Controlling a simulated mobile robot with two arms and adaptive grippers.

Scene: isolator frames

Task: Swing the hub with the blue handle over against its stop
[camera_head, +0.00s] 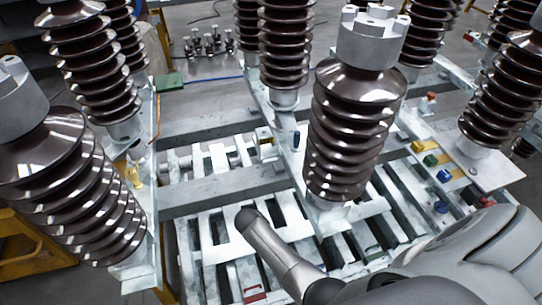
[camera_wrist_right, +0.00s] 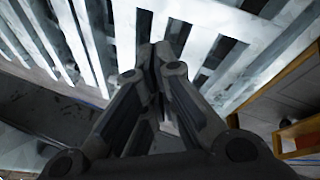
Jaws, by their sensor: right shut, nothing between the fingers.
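Small blue parts show in the head view: an upright blue peg (camera_head: 296,140) on the middle rail, a blue block (camera_head: 444,176) at the right, and another blue piece (camera_head: 441,207) just below it. I cannot tell which of them is the hub's handle, and the hub itself is not clearly made out. My right gripper (camera_wrist_right: 160,55) is shut and empty in the wrist view, its fingers pointing toward white slats. In the head view my right arm reaches in from the lower right; its gripper cannot be made out there. My left gripper is not in view.
Tall brown ribbed insulators (camera_head: 350,125) stand around the frame and block parts of the view. White slats (camera_head: 213,235) with gaps lie below my arm. A green block (camera_head: 430,160) and a red handle (camera_head: 255,294) also show. An orange frame (camera_wrist_right: 300,142) is at the wrist view's right.

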